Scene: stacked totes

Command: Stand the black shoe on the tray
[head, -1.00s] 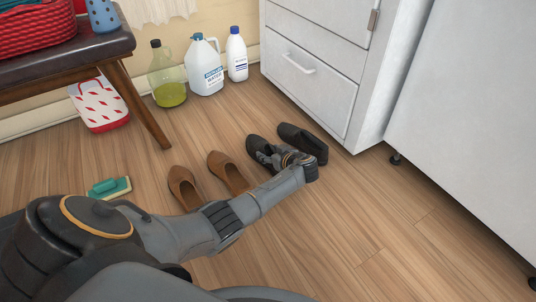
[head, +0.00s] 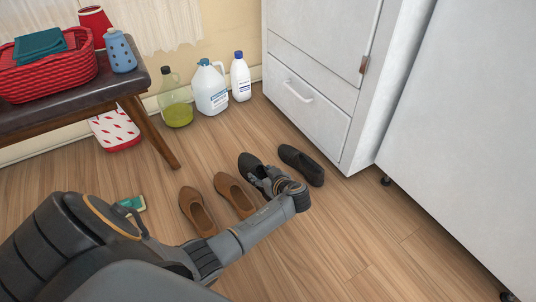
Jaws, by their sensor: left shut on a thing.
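Two black shoes are on the right of the row of shoes in the head view. My left gripper (head: 262,180) is shut on the left black shoe (head: 249,161), and the gripper and wrist cover its rear part. I cannot tell whether that shoe is off the floor. The other black shoe (head: 302,165) lies on the floor to its right, apart from the gripper. I cannot make out a tray in this view. My right gripper is not in view.
Two brown shoes (head: 197,210) (head: 236,195) stand left of the held shoe. A green brush (head: 131,204) lies farther left. A bench (head: 75,108) with a red basket (head: 48,76), several bottles (head: 211,90) and a white cabinet (head: 310,105) stand behind. The floor at front right is clear.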

